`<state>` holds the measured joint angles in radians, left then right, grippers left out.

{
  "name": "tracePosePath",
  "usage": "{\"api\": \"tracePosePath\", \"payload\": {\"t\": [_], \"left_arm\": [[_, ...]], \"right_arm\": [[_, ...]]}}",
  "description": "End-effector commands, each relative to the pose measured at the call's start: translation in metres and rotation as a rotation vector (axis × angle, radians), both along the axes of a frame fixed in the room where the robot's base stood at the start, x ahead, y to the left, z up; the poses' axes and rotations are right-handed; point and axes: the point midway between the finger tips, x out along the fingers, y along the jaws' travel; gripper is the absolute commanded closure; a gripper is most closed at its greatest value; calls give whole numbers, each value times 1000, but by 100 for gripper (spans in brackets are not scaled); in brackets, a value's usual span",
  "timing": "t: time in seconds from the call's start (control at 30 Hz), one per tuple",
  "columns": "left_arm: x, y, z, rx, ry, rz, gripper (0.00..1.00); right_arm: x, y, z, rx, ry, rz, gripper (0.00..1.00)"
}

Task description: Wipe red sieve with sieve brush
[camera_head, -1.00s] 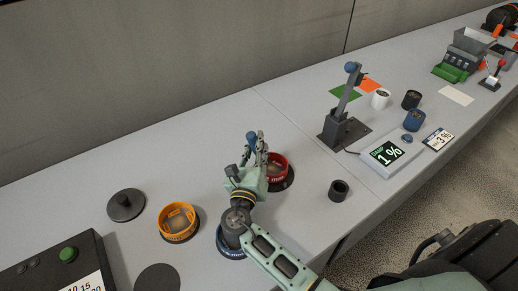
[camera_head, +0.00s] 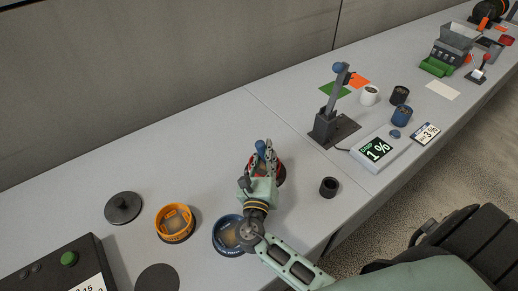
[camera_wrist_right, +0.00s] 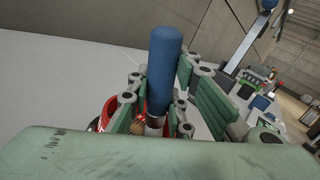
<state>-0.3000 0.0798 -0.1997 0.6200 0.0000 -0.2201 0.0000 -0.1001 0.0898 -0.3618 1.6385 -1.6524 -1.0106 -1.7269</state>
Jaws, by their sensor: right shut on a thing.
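The red sieve (camera_head: 281,176) stands on the bench, mostly hidden behind my right gripper in the head view. Part of its red rim also shows in the right wrist view (camera_wrist_right: 108,113), below and behind the fingers. My right gripper (camera_head: 264,158) is shut on the sieve brush, whose blue handle (camera_wrist_right: 165,70) stands nearly upright between the fingers. The handle top also shows in the head view (camera_head: 260,146). The brush's lower end is over or in the sieve; whether the bristles touch the mesh is hidden. My left gripper is not in view.
An orange sieve (camera_head: 175,224) and a blue sieve (camera_head: 229,236) stand to the left. A dark lid (camera_head: 123,208) lies further left. A black cup (camera_head: 329,187) and a moisture meter (camera_head: 376,150) stand to the right. The bench behind the sieves is clear.

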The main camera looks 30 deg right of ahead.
Motion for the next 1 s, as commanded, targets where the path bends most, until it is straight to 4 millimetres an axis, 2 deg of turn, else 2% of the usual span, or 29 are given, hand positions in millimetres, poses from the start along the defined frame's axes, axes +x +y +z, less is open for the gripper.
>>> {"api": "tracePosePath", "payload": {"t": [0.13, 0.37, 0.7, 1.0], "left_arm": [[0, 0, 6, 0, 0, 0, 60], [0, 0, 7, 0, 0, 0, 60], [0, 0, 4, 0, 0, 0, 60], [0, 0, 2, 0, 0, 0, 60]], "right_arm": [[-10, -5, 1, -1, 0, 0, 100], [-9, -5, -2, 0, -1, 0, 100], [14, 7, -1, 0, -1, 0, 100], [25, 13, -1, 1, -2, 0, 100]]}}
